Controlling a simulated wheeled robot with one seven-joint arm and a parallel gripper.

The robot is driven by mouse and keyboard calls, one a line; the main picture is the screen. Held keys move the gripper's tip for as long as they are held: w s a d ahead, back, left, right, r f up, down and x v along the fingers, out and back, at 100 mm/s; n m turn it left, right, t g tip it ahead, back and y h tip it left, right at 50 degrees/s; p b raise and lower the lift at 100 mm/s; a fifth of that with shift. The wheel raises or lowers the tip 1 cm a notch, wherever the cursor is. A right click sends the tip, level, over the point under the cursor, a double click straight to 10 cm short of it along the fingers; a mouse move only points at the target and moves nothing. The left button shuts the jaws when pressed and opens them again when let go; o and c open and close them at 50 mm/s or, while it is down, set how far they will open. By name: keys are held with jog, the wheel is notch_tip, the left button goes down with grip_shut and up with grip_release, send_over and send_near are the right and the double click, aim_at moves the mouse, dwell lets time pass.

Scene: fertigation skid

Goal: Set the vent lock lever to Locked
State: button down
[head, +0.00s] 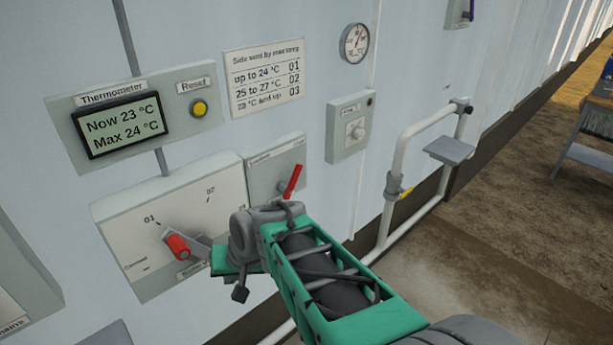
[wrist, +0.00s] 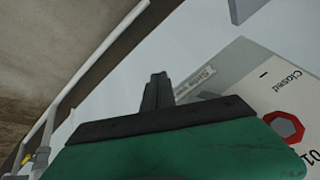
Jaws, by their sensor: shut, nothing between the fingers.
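A red lever (head: 292,181) stands on a small grey panel (head: 262,163) with blurred lettering. It tilts up and slightly right; its lower end is close behind my arm in this view. I cannot read which marking it points to. To its left is the side vent panel (head: 125,213), marked Closed, 01 and 02, with a red-knobbed crank (head: 178,246). The red knob also shows in the wrist view (wrist: 286,127). My gripper (wrist: 158,82) is shut and empty, apart from the knob.
A thermometer panel (head: 192,131) with a yellow reset button and a vent instruction sign (head: 276,78) are above. A knob box (head: 348,127), a gauge (head: 354,43) and white pipes (head: 398,160) stand to the right.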

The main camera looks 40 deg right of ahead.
jog(key=w+d+r+m+t, duration=0.1)
jog(key=w+d+m+t, duration=0.2)
jog(key=d+m, duration=0.45)
jog(key=w+d+r+m+t, duration=0.1)
jog(key=w+d+m+t, duration=0.3)
jog(key=d, duration=0.7)
jog(key=s+d+r+m+t+h, duration=0.1)
jog(key=s+d+r+m+h, duration=0.1)
jog(key=d+m, duration=0.3)
jog(key=s+d+r+m+t+h, duration=0.2)
jog(key=s+d+r+m+h, duration=0.1)
jog(key=d, duration=0.5)
jog(key=shift+s+d+m+p, duration=0.15)
jog(key=shift+s+m+p, duration=0.15)
jog(key=shift+s+m, duration=0.65)
jog(key=shift+w+f, duration=0.1)
jog(key=shift+w, duration=0.25)
jog(key=w+a+p, duration=0.1)
jog(key=w+p, duration=0.2)
jog(key=w, duration=0.6)
jog(key=shift+r, duration=0.2)
jog(key=shift+w, duration=0.1)
